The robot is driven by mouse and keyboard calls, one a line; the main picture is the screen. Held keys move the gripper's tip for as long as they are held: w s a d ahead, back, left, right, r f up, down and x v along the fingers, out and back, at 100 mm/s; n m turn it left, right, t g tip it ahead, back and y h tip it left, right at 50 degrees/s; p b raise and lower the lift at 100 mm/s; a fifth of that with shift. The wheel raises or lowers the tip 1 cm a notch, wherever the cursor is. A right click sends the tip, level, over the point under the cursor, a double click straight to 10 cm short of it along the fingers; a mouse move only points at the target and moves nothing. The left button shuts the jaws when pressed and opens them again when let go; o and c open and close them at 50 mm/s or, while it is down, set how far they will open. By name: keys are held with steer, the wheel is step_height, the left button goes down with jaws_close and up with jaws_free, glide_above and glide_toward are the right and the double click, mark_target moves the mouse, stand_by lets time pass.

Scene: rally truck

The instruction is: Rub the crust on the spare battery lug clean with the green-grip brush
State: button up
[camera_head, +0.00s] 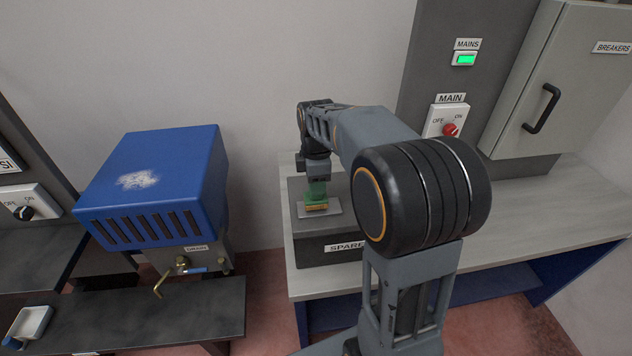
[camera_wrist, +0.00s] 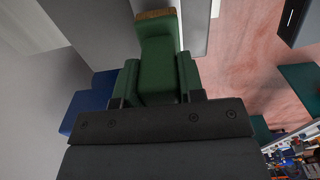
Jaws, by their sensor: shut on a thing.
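My gripper (camera_head: 317,183) is shut on the green-grip brush (camera_head: 316,196); the brush also shows in the wrist view (camera_wrist: 158,65) with tan bristles at its far end. In the head view the brush is over a pale metal plate (camera_head: 332,207) on top of the dark grey box labelled SPARE (camera_head: 315,246). The bristles look to be at the plate; I cannot tell whether they touch it. The lug's crust cannot be made out, being hidden by the brush or too small.
The box stands on a light grey bench (camera_head: 540,212). A blue tank (camera_head: 160,185) with a drain tap (camera_head: 183,264) is at left over a dark shelf (camera_head: 150,315). A grey breaker cabinet (camera_head: 545,85) and a MAIN switch (camera_head: 449,127) are behind, right. Bare bench lies right of my arm.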

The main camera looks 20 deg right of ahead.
steer(key=shift+r, duration=0.1)
stand_by(0.3)
steer(key=shift+s+d+f, duration=0.1)
steer(key=shift+s+d, duration=0.1)
steer(key=shift+d, duration=0.55)
steer(key=shift+s+d+f, duration=0.1)
steer(key=shift+s+d, duration=0.05)
steer(key=shift+d, duration=0.6)
steer(key=shift+s+d, duration=0.2)
steer(key=shift+d, duration=0.55)
steer(key=shift+f+b, duration=0.6)
steer(key=shift+f, duration=0.05)
steer(key=shift+d+r, duration=0.1)
steer(key=shift+d, duration=0.05)
steer(key=shift+s+d, duration=0.1)
steer(key=shift+d, duration=0.2)
steer(key=shift+a, duration=0.1)
steer(key=shift+w+a, duration=0.2)
steer(key=shift+a, duration=0.6)
steer(key=shift+d, duration=0.1)
